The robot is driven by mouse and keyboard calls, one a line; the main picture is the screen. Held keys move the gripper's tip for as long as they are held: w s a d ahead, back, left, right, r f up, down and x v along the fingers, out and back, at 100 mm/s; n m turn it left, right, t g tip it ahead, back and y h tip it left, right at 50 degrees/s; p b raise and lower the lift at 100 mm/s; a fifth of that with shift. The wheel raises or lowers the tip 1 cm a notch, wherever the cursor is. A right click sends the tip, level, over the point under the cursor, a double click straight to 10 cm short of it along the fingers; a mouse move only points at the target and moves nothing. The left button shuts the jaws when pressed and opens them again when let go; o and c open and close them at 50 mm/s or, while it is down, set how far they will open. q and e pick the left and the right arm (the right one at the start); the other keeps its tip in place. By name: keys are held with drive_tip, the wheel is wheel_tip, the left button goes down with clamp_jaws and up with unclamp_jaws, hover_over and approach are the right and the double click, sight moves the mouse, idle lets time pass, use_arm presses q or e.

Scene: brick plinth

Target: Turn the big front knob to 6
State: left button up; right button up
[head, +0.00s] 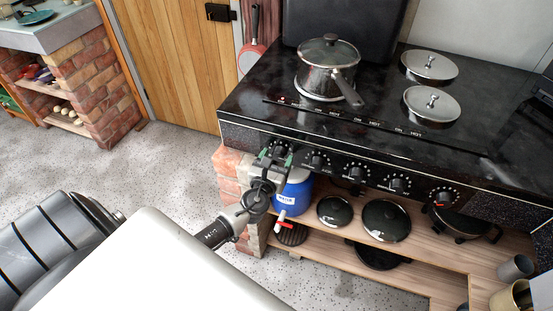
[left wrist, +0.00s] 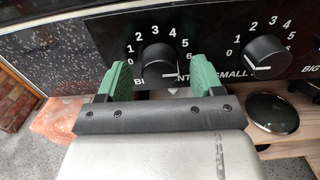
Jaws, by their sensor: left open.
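The big front knob (left wrist: 160,85) is black and round, on the dark stove panel. It sits between the two green fingers of my left gripper (left wrist: 162,80), which are apart on either side of it. I cannot tell whether they touch it. A pale mark shows on the right part of its face, toward the high end of the scale; the exact number is hard to read. In the head view, my left gripper (head: 276,157) is at the leftmost knob of the stove front. My right gripper is not in view.
More knobs (head: 397,183) follow along the stove front. A pot (head: 325,75) stands on the stove top (head: 370,118). A blue container (head: 294,190) and lids (head: 386,220) are on the shelf below.

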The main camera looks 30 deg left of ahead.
use_arm(q)
drive_tip(key=b+v, duration=0.1)
drive_tip(key=v, duration=1)
drive_tip(key=shift+w+d, duration=0.1)
drive_tip(key=s+f+n+g, duration=0.3)
drive_tip(key=f+n, duration=0.1)
drive_tip(key=f, duration=0.4)
drive_tip(key=s+a+f+n+g, duration=0.1)
drive_tip(key=s+f+n+g, duration=0.25)
drive_tip(key=f, duration=0.55)
drive_tip(key=s+f+n+g, duration=0.25)
drive_tip(key=f+n, duration=0.25)
drive_tip(key=f, duration=0.3)
drive_tip(key=s+d+f+n+g+h, duration=0.1)
drive_tip(key=s+d+f+n+g, duration=0.1)
drive_tip(key=s+f+n, duration=0.3)
drive_tip(key=s+d+f+n+g+h+p, duration=0.1)
drive_tip(key=s+f+n, duration=0.4)
drive_tip(key=s, duration=0.6)
drive_tip(key=s+d+f+n+g+h, duration=0.2)
drive_tip(key=s+d+f+n+g, duration=0.2)
drive_tip(key=s+f+n, duration=0.2)
drive_tip(key=s+n, duration=0.2)
drive_tip(key=s, duration=0.1)
drive_tip(key=shift+g, duration=0.3)
